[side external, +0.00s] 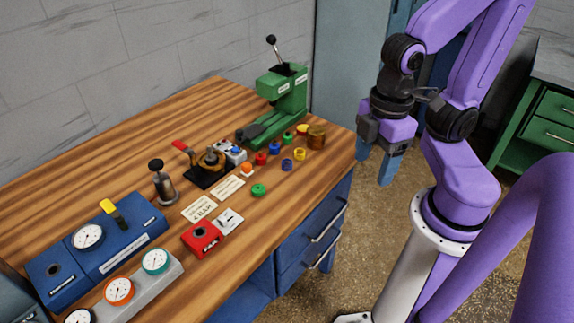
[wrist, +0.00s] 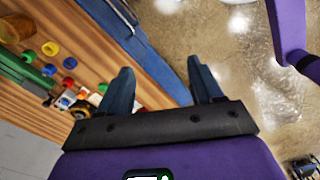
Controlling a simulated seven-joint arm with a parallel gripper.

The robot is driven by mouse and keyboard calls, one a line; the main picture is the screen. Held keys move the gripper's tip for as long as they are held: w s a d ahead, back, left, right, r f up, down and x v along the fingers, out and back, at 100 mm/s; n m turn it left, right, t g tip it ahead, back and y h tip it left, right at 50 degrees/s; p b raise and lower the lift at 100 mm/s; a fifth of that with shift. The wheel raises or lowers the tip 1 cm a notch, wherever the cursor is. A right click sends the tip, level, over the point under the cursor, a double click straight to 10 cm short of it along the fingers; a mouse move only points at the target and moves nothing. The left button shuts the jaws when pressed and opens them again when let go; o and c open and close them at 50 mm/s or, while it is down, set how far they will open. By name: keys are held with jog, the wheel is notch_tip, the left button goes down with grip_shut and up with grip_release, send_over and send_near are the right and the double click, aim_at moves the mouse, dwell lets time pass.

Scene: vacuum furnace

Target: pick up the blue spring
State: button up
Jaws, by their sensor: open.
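Two small blue pieces are on the wooden bench in the side view: a ring-like one (side external: 287,165) near the front edge and another (side external: 274,147) just behind it. Either could be the blue spring; they are too small to tell apart by shape. The front one also appears in the wrist view (wrist: 70,63), at the left. My gripper (side external: 377,168) is open and empty, fingers pointing down, off the bench to the right of the pieces. In the wrist view, its fingers (wrist: 160,68) are spread with drawer fronts and floor beyond them.
Red, yellow and green pieces and a brown jar (side external: 316,137) stand close around the blue pieces. A green press (side external: 285,95) rises behind them. Gauges and a red box (side external: 202,239) occupy the bench's left and front. Blue drawers (side external: 325,228) lie below the bench edge.

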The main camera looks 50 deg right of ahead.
jog(key=w+m, duration=1.4)
jog(key=m, duration=0.2)
jog(key=w+d+f+m, duration=0.2)
jog(key=w+d+m, duration=0.6)
jog(key=w+m, duration=0.65)
jog(key=f, duration=0.6)
jog(key=s+f+m, duration=0.1)
jog(key=f, duration=0.4)
jog(key=s+f+m, duration=0.1)
jog(key=f, duration=0.5)
jog(key=shift+a+f, duration=0.15)
jog(key=shift+f, duration=0.2)
jog(key=c, duration=1.1)
